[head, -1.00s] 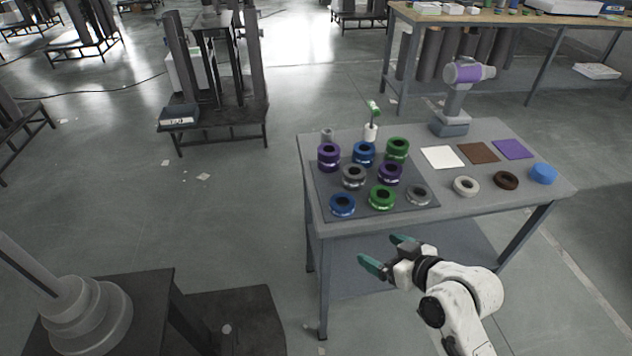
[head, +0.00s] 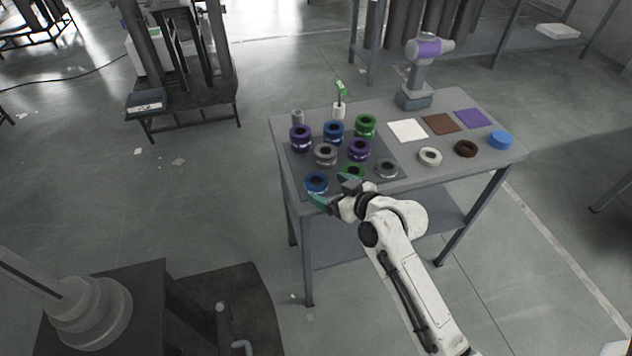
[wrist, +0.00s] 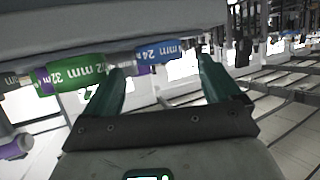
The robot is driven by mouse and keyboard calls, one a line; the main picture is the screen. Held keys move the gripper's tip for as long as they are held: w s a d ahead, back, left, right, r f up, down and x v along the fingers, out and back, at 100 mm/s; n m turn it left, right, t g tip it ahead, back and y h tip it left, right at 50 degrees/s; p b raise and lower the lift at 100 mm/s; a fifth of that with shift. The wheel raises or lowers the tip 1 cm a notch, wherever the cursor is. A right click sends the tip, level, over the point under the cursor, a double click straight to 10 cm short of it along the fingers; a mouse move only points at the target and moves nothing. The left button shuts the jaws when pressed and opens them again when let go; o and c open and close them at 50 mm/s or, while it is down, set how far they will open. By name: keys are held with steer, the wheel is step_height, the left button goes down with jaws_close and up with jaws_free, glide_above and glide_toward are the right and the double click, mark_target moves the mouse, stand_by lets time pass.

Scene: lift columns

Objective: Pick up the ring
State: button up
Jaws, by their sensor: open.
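Several rings stand on a dark mat (head: 400,174) on the grey table, so I cannot tell which one is meant. In the front row are a blue ring (head: 316,183), a green ring (head: 352,170) partly hidden by my gripper, and a grey ring (head: 387,169). Behind them are grey, purple, blue and green rings. My gripper (head: 332,191) is open and empty at the table's front edge, close to the front blue and green rings. In the wrist view a green ring (wrist: 72,76) and a blue ring (wrist: 158,53) show past the fingers.
White (head: 430,156), brown (head: 465,148) and blue (head: 500,140) round pieces lie on the table's right side, near white, brown and purple squares. A grey device with a purple band (head: 428,48) stands at the back.

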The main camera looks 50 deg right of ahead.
mark_target(322, 186)
steer(key=shift+x, duration=1.9)
steer(key=shift+r, duration=0.1)
steer(key=shift+c, duration=0.3)
steer(key=c, duration=1.2)
steer(key=shift+r, duration=0.1)
steer(key=shift+r, duration=0.45)
step_height(322, 186, up, 3)
steer(key=shift+f, duration=0.2)
steer(key=s+a+r, duration=0.2)
steer(key=s+r, duration=0.1)
steer(key=s, duration=0.1)
steer(key=s+a+r, duration=0.2)
steer(key=s+r, duration=0.1)
steer(key=s, duration=0.1)
steer(key=s+a+r, duration=0.2)
steer(key=s+r, duration=0.1)
steer(key=s, duration=0.1)
steer(key=shift+s+a+r, duration=0.1)
steer(key=shift+a+r, duration=0.1)
steer(key=shift+a, duration=0.2)
